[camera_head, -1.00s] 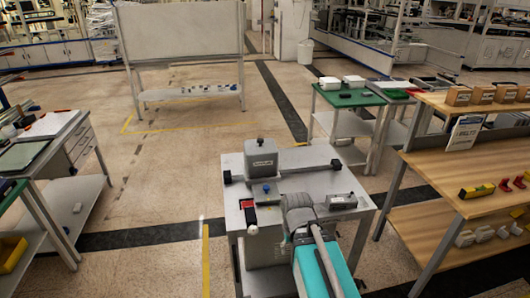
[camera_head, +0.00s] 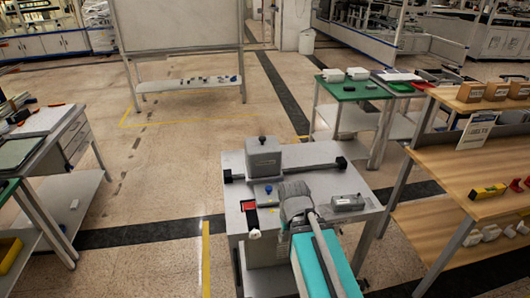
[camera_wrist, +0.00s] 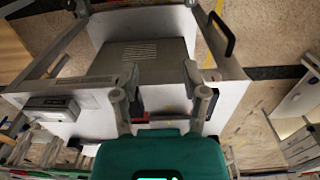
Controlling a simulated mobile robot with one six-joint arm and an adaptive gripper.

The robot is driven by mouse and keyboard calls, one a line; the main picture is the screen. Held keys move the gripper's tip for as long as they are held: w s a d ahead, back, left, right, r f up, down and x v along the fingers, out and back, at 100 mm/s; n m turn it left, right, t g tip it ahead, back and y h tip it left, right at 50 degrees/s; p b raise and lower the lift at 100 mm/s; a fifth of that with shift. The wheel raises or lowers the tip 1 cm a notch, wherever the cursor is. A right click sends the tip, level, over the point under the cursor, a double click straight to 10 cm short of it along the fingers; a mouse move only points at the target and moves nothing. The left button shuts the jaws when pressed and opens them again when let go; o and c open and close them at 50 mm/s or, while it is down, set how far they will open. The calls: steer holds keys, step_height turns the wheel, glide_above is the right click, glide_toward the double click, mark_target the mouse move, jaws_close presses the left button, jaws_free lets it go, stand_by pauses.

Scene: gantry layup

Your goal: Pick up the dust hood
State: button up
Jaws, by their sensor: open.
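The likely dust hood, a grey box with a dark knob on top and a small label (camera_head: 263,160), stands upright at the back of the grey work table (camera_head: 330,233). I cannot pick it out in the wrist view, where my teal arm end covers much of the lower middle. In the wrist view my gripper (camera_wrist: 160,73) is open, its two fingers wide apart with nothing held. In the head view my grey wrist is over the table, in front and right of the box, apart from it; the fingertips are hidden there.
A small grey labelled box (camera_head: 346,202) lies right of my wrist. A red item (camera_head: 249,206) and a blue knob (camera_head: 268,189) are to its left. A black-ended bar lies behind. A wooden bench (camera_head: 470,170) stands right; open floor lies left.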

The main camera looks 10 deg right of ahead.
steer(key=shift+a, duration=0.3)
steer(key=o, duration=0.3)
steer(key=shift+w+a, duration=0.1)
steer(key=shift+w, duration=0.15)
steer(key=shift+o, duration=0.7)
steer(key=w+a+r+n+t+y, duration=0.1)
steer(key=w+n+t+y, duration=0.1)
steer(key=w, duration=0.9)
steer(key=shift+w+a+r+n+t+y, duration=0.25)
steer(key=shift+r+n+t+y, duration=0.15)
steer(key=shift+t+y, duration=0.15)
steer(key=n+t+y+p, duration=0.1)
steer(key=n+t+y, duration=0.15)
steer(key=t, duration=0.65)
glide_toward(264, 140)
steer(key=s, duration=0.2)
steer(key=shift+d+r+m, duration=0.25)
steer(key=shift+d+r, duration=0.05)
steer(key=b+x, duration=0.3)
steer(key=x, duration=0.4)
steer(key=shift+w+f, duration=0.2)
steer(key=shift+w, duration=0.2)
steer(key=shift+w+a+f, duration=0.1)
steer(key=shift+w+a, duration=0.2)
steer(key=shift+w, duration=0.05)
